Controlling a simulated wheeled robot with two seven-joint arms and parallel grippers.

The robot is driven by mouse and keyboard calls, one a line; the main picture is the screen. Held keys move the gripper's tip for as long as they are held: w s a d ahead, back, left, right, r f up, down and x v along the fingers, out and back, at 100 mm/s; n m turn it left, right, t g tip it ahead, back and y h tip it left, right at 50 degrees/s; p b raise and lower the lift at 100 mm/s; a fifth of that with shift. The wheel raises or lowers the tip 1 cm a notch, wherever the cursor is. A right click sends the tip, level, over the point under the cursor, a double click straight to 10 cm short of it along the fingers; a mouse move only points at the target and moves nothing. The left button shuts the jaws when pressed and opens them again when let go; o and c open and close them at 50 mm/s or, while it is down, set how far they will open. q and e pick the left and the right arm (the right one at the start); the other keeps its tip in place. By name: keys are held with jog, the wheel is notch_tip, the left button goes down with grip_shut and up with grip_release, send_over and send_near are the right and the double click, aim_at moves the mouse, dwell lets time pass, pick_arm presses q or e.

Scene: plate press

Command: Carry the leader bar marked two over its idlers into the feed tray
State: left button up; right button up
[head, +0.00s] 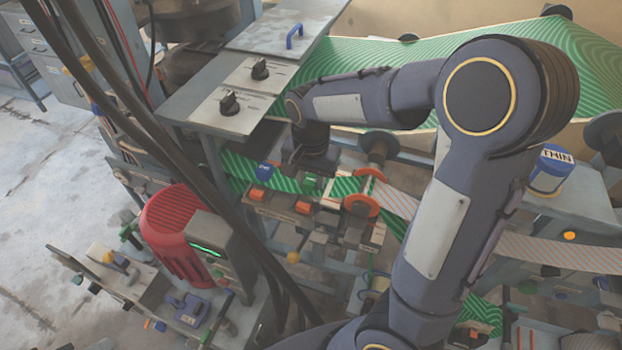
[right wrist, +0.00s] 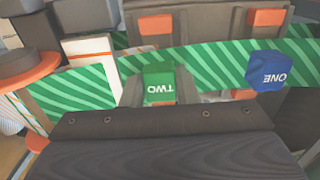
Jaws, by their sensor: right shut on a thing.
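The green block marked TWO (right wrist: 162,88) sits upside down in the right wrist view, in front of the green striped web (right wrist: 215,66). It also shows in the head view (head: 309,183), just under my right gripper (head: 311,166). In the right wrist view the dark jaws of my right gripper (right wrist: 160,92) stand on both sides of the block, shut on it. An orange-flanged idler (head: 361,205) is just to the right in the head view. I cannot tell the feed tray for certain. My left gripper is out of view.
A blue block marked ONE (right wrist: 267,72) stands close beside TWO; it is left of it in the head view (head: 264,171). Orange blocks (head: 303,207) line a rail in front. A red motor (head: 178,232) and dark cables fill the left.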

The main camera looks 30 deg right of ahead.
aim_at(311, 180)
jog(key=o, duration=1.1)
jog(key=shift+o, duration=0.2)
notch_tip(311, 180, up, 8)
jog(key=shift+f+p, duration=0.1)
jog(key=shift+p, duration=0.3)
jog(key=s+a+n+t+y, duration=0.2)
jog(key=s+n+t, duration=0.1)
jog(key=s, duration=0.5)
jog(key=s+a+n+t+y, duration=0.1)
jog(key=s+a+n+t, duration=0.1)
jog(key=s+n, duration=0.3)
jog(key=s+f, duration=0.1)
jog(key=s, duration=0.3)
jog(key=shift+t+y, duration=0.4)
